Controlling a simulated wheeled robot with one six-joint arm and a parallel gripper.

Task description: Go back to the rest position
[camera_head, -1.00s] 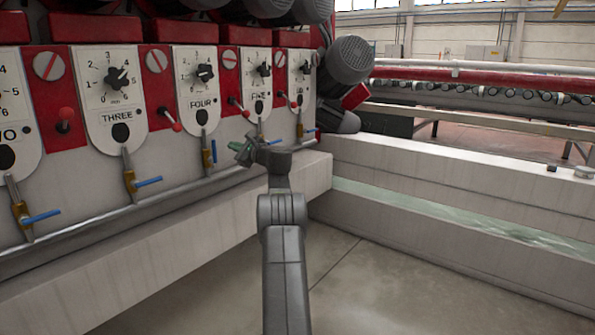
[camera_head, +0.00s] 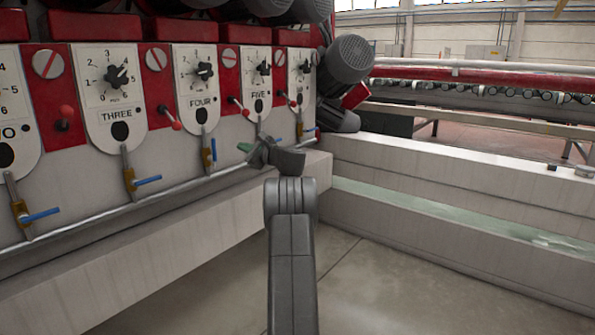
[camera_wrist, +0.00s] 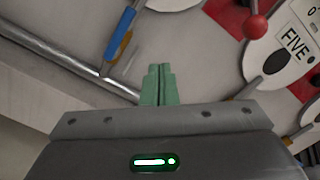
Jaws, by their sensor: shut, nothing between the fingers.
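My gripper (camera_head: 246,148) is at the end of my arm in the head view, in front of the machine's lower front, below the FOUR and FIVE panels. In the wrist view its green fingers (camera_wrist: 159,86) are together with nothing between them. They point toward the pipe (camera_wrist: 75,68) and the grey machine front. A blue-handled valve (camera_wrist: 121,32) is ahead and to the left of the fingers, apart from them. The FIVE panel (camera_wrist: 296,42) is at the upper right of that view.
The machine front carries dial panels such as THREE (camera_head: 116,115) and FOUR (camera_head: 203,103), red-knobbed levers (camera_head: 168,118) and blue-handled valves (camera_head: 147,180). A grey ledge (camera_head: 150,250) juts out below. A long water trough (camera_head: 450,215) lies to the right. Floor (camera_head: 345,290) shows between them.

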